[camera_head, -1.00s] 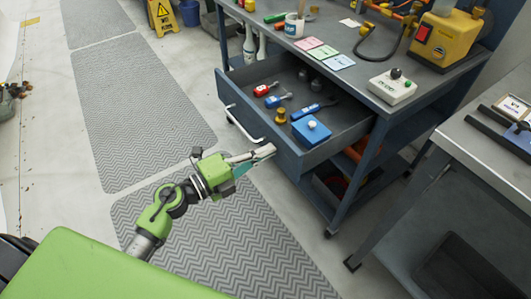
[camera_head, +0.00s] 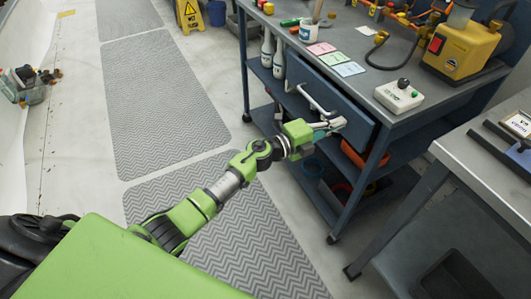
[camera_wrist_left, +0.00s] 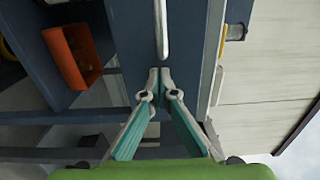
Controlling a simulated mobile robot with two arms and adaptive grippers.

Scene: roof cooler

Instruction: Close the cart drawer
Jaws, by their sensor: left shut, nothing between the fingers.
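The cart drawer (camera_head: 331,92) is pushed in, its dark blue front close to flush with the cart frame; its contents are hidden under the top. Its pale bar handle (camera_head: 317,101) is on the front and also shows in the left wrist view (camera_wrist_left: 161,28). My left gripper (camera_head: 338,123) is shut and empty, its fingertips at the drawer front, just right of and below the handle. In the left wrist view the fingertips (camera_wrist_left: 159,75) meet against or very near the dark blue panel; exact contact is hard to tell. My right gripper is out of view.
The cart top (camera_head: 345,88) holds colored notes, a white control box (camera_head: 398,96) and a yellow machine (camera_head: 463,45). Lower shelves hold bottles (camera_head: 278,60) and orange bins (camera_head: 353,153). A grey bench (camera_head: 490,165) stands at right. The matted floor (camera_head: 170,90) at left is clear.

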